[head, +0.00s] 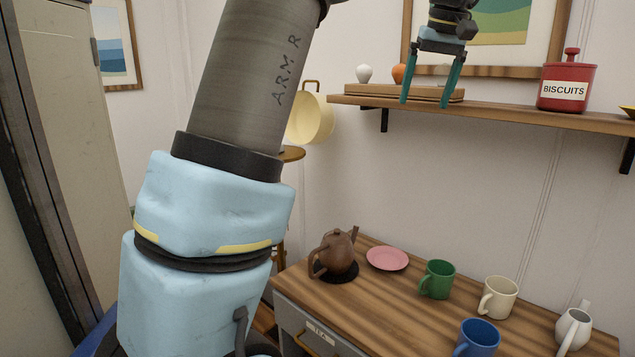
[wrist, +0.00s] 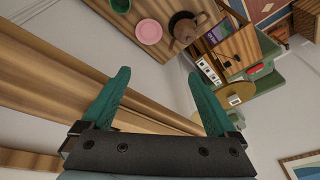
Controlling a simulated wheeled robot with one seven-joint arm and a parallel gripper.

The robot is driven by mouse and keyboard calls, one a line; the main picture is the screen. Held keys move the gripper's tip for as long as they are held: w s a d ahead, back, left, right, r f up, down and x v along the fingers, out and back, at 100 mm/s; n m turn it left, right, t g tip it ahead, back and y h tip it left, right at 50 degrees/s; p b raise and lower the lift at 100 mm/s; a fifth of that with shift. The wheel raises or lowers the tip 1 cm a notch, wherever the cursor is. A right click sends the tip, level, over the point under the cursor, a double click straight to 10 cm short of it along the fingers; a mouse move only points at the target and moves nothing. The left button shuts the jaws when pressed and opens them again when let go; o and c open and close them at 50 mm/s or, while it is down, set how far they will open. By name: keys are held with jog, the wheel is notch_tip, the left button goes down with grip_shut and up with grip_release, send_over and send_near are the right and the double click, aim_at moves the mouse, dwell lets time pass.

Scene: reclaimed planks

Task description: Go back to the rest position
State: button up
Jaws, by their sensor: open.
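My gripper (head: 432,88) is raised in front of the wall shelf in the head view, its two green fingers apart and pointing down, with nothing between them. The fingers also show in the wrist view (wrist: 160,100), spread and empty. My arm crosses the left half of the head view and hides part of the room.
A wall shelf (head: 500,112) holds a wooden board (head: 385,91), a white egg-like item (head: 364,74), an orange one (head: 399,73) and a red biscuit tin (head: 566,85). Below, a wooden-topped cabinet (head: 395,310) bears a brown teapot (head: 338,254), a pink plate (head: 388,258), mugs and a white jug (head: 573,329).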

jog(key=a+f, duration=0.8)
jog(key=f, duration=0.1)
jog(key=s+a+f+g, duration=0.1)
jog(key=s+a+f, duration=0.6)
jog(key=a+f, duration=0.3)
jog(key=s+a+f+h, duration=0.1)
jog(key=s+a+f, duration=0.7)
jog(key=a+f, duration=0.2)
jog(key=shift+s+a+f+m+g, duration=0.15)
jog(key=shift+a+f+m+g, duration=0.1)
jog(key=shift+a+m+g, duration=0.15)
